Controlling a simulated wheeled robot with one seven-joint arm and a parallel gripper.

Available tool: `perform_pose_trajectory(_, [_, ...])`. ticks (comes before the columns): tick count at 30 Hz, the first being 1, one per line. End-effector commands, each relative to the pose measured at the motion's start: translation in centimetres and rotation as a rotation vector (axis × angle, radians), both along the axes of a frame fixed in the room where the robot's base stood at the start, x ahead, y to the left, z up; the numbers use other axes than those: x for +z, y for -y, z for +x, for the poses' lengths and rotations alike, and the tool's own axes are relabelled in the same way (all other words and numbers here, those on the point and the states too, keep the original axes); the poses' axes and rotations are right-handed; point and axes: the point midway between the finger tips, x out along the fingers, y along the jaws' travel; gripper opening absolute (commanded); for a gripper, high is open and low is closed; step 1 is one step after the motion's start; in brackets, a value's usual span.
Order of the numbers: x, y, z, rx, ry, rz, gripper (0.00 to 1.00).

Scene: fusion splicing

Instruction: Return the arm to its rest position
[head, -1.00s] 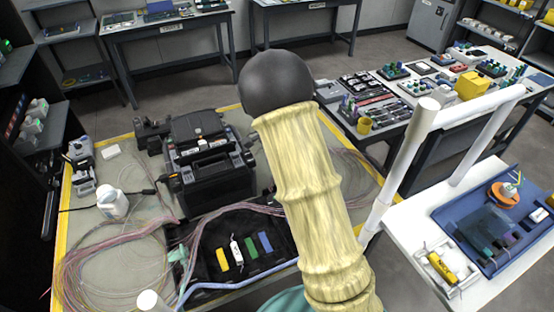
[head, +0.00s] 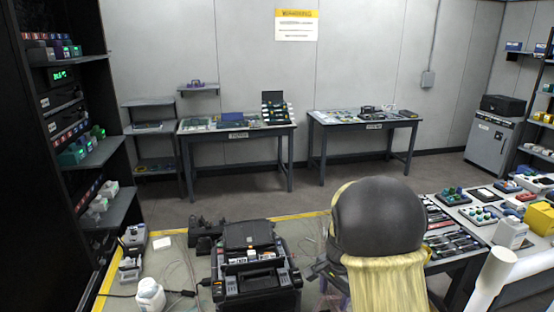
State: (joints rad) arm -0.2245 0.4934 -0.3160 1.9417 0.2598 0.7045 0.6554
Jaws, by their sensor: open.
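My arm, in a pale yellow sleeve (head: 385,285) with a dark grey rounded joint (head: 380,215), rises at the lower middle right of the head view. A dark angular part at the arm's left edge looks like my gripper (head: 322,272); most of it is hidden behind the arm. It is open, and I see nothing held in it. It is over the right part of the yellow-edged workbench (head: 285,226), to the right of the black fusion splicer (head: 255,265).
A white bottle (head: 150,295) and small grey devices (head: 133,250) stand on the bench's left. A crowded table (head: 450,262) and a white post (head: 492,280) are on the right. A dark shelf rack (head: 85,130) stands at the left. Open floor lies behind the bench.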

Motion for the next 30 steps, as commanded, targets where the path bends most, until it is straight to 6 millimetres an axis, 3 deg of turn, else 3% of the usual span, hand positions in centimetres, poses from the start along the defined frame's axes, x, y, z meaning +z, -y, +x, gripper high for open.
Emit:
perform_pose_trajectory(9, [3.0, -0.1, -10.6, 0.547, 0.122, -0.049, 0.54])
perform_pose_trajectory(15, [3.5, -0.3, -15.7, 0.833, 0.178, -0.121, 0.54])
perform_pose_trajectory(19, [3.5, -0.3, -16.8, 0.898, 0.187, -0.139, 0.54])
perform_pose_trajectory(30, [3.4, -0.4, -16.7, 0.898, 0.186, -0.138, 0.54])
